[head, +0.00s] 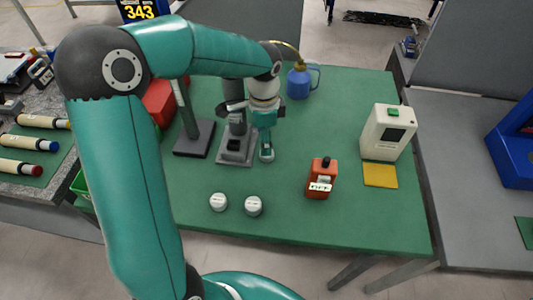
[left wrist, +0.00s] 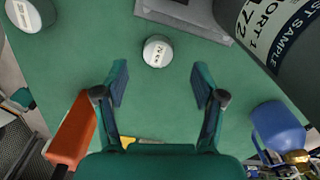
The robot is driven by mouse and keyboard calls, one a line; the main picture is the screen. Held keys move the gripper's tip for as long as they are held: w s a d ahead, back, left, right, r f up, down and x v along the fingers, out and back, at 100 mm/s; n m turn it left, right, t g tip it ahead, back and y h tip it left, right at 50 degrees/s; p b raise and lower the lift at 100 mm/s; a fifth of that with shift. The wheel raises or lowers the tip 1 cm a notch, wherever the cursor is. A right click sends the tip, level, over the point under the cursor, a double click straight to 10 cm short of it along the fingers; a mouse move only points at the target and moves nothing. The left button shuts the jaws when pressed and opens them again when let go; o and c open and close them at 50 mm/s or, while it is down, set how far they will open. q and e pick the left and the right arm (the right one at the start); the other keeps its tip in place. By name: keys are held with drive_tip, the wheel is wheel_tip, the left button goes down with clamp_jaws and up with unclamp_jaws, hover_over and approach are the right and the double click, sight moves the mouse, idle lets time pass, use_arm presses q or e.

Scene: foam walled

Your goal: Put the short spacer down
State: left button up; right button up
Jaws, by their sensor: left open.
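The short spacer seems to be the small white round piece (left wrist: 157,51) with dark marks on top. It stands on the green mat just beside a grey base plate (left wrist: 185,12) and touches neither finger. My left gripper (left wrist: 160,88) is open and empty, its fingers wide apart. In the left wrist view the spacer lies beyond the fingertips, between their lines. In the head view my left gripper (head: 266,155) points down beside the grey stand (head: 236,148) and largely hides the spacer. My right gripper is not in view.
Two similar white pieces (head: 218,202) (head: 254,206) stand near the table's front edge. An orange block (head: 320,182), a cream box (head: 388,132) and a yellow pad (head: 380,175) are right. A blue oil can (head: 299,82) stands behind. A large labelled grey cylinder (left wrist: 275,35) is close.

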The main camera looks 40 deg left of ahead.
use_arm(q)
drive_tip(key=shift+d+f+p, duration=0.15)
drive_tip(key=shift+f+p, duration=0.25)
drive_tip(key=shift+f, duration=2.4)
clamp_jaws()
drive_tip(key=shift+r, duration=0.15)
